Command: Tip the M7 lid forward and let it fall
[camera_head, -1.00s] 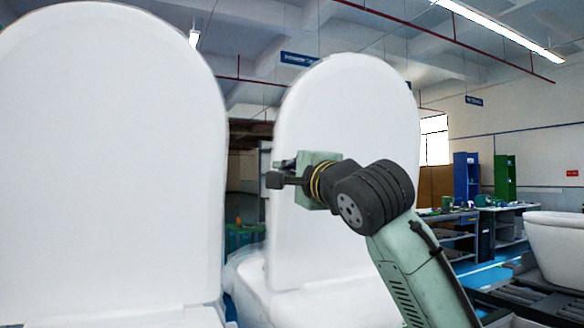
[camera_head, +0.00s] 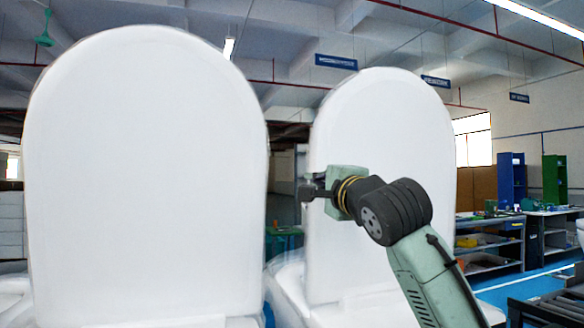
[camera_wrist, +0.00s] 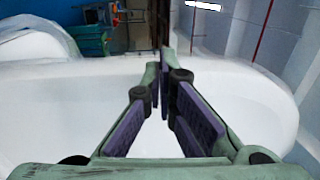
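Two white toilet lids stand upright in the head view: a large near one (camera_head: 145,185) at left and another (camera_head: 385,125) at right. No label shows which is M7. My gripper (camera_head: 306,193) is in front of the right lid, pointing left, its tips at about that lid's left edge. In the wrist view the white lid (camera_wrist: 255,95) lies across the picture behind my gripper (camera_wrist: 158,66). Its purple-padded fingers are a little apart, narrowing toward the tips, with nothing visible between them. Contact with the lid cannot be told.
A white toilet seat base (camera_head: 355,312) is below the right lid. Workbenches (camera_head: 490,240) with blue (camera_head: 511,180) and green (camera_head: 554,182) cabinets stand at far right. A dark conveyor (camera_head: 548,310) is at lower right. Plastic-wrapped white ware (camera_wrist: 35,45) shows in the wrist view.

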